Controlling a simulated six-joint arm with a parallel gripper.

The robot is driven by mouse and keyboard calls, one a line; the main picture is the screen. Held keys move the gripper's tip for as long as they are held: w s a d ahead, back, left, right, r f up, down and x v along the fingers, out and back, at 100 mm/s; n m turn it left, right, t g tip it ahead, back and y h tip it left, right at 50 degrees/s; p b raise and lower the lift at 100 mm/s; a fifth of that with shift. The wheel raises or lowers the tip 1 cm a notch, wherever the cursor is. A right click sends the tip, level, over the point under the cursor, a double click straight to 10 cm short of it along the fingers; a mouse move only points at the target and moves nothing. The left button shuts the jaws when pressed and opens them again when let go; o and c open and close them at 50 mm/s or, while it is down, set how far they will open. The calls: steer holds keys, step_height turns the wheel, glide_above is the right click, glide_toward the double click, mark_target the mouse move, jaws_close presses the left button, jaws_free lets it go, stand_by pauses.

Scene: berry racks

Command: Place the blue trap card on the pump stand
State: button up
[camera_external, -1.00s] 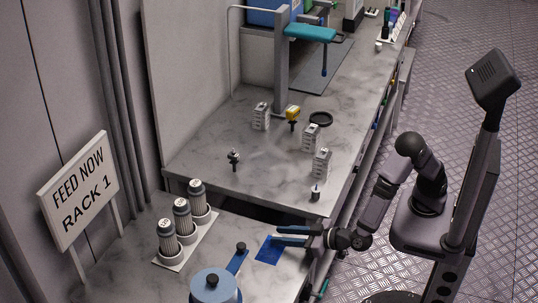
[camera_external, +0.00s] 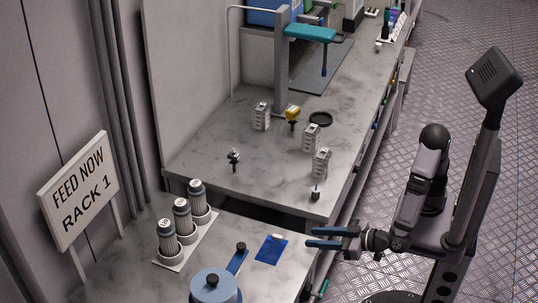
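The blue card (camera_external: 271,249) lies flat on the near grey bench, with a small pale patch at its top edge. I take it to be the trap card. My gripper (camera_external: 308,237) has two blue fingers pointing left, apart from each other with nothing visible between them. It is to the right of the card, near the bench's right edge, and clear of it. A blue round pot (camera_external: 215,287) with a black knob stands left of the card, with a blue arm (camera_external: 237,262) beside it. I cannot tell which thing is the pump stand.
Several grey-white canisters (camera_external: 182,218) stand in a row on a white base to the left. A sign (camera_external: 78,190) reads "FEED NOW RACK 1". A dark gap separates the benches.

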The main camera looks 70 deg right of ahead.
stand_by(0.3)
steer(key=g+p, duration=0.1)
steer(key=p, duration=0.1)
glide_toward(277, 235)
steer(key=shift+w+d+r, duration=0.1)
steer(key=shift+w+d, duration=0.05)
steer(key=shift+w, duration=0.3)
steer(key=shift+a+f+b+x, duration=0.1)
steer(key=shift+b+x, duration=0.1)
steer(key=shift+x, duration=1.65)
steer(key=shift+a+f+b+x, duration=0.1)
steer(key=shift+f+b+x, duration=0.05)
steer(key=shift+x, duration=1.7)
steer(key=shift+s, duration=0.1)
steer(key=shift+c, duration=0.4)
jaws_close()
